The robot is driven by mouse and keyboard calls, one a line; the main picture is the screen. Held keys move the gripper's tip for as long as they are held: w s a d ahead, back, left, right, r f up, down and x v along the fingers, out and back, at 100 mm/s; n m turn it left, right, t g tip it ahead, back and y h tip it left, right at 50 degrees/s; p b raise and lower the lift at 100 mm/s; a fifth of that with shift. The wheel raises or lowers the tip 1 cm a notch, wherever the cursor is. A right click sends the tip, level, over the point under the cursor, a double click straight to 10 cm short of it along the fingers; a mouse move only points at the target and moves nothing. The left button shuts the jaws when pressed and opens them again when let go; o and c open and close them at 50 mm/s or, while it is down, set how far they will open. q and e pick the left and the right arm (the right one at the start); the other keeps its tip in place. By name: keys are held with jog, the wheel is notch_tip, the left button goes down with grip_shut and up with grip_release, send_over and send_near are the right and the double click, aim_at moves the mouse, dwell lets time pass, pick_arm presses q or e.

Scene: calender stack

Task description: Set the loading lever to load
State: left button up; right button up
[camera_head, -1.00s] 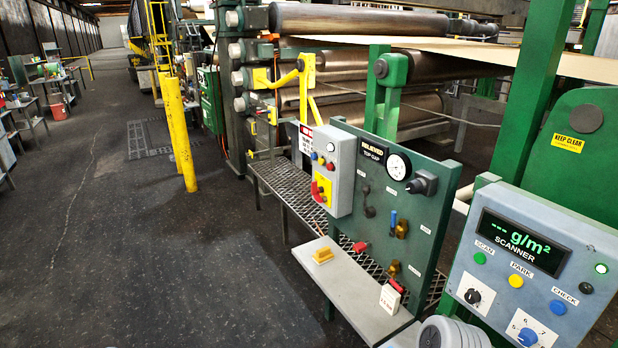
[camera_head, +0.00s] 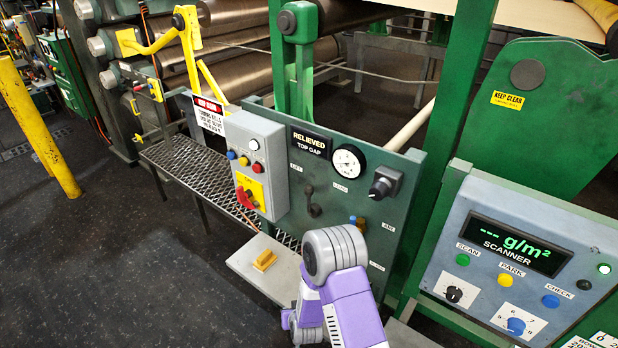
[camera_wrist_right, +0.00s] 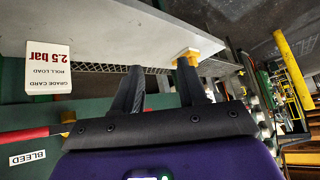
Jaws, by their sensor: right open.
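The loading lever (camera_head: 312,202) is a short black lever with a dark knob on the green panel (camera_head: 372,222). Its knob points up and a little left, between the small label that seems to read LIFT (camera_head: 296,169) and the LOAD label (camera_head: 340,187). My right arm stands in front of the panel's lower part, below and right of the lever. My right gripper (camera_wrist_right: 159,66) is open and empty in the right wrist view, which is upside down, with its fingers near the grey shelf. Its fingertips are not clear in the head view. My left gripper is not in view.
The grey shelf (camera_head: 246,268) holds a yellow block (camera_head: 264,260). A grade card (camera_wrist_right: 47,68) and a red handle (camera_wrist_right: 30,136) show in the wrist view. A grey switch box (camera_head: 258,150) sits left of the lever, a gauge (camera_head: 348,162) and black knob (camera_head: 384,182) right.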

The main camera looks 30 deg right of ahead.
jog(key=w+d+r+t+h+p, duration=0.1)
jog(key=w+d+r, duration=0.2)
jog(key=r, duration=0.2)
jog(key=w+d+r+m+t+h+p, duration=0.1)
jog(key=w+d+r+t+h, duration=0.15)
jog(key=r, duration=0.25)
jog(key=w+d+r+t+h+p, duration=0.1)
jog(key=w+d+r, duration=0.15)
jog(key=r, duration=0.35)
jog(key=m+t+h+p, duration=0.1)
jog(key=t+h+p, duration=0.1)
jog(key=t+h, duration=0.15)
send_near(309, 194)
jog(key=shift+g, duration=0.4)
jog(key=x, duration=0.4)
jog(key=shift+w+r, duration=0.2)
jog(key=shift+r, duration=0.15)
jog(key=x, duration=0.7)
jog(key=shift+w+f+p, duration=0.1)
jog(key=shift+p, duration=0.3)
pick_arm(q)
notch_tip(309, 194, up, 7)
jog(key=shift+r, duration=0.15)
pick_arm(e)
grip_shut()
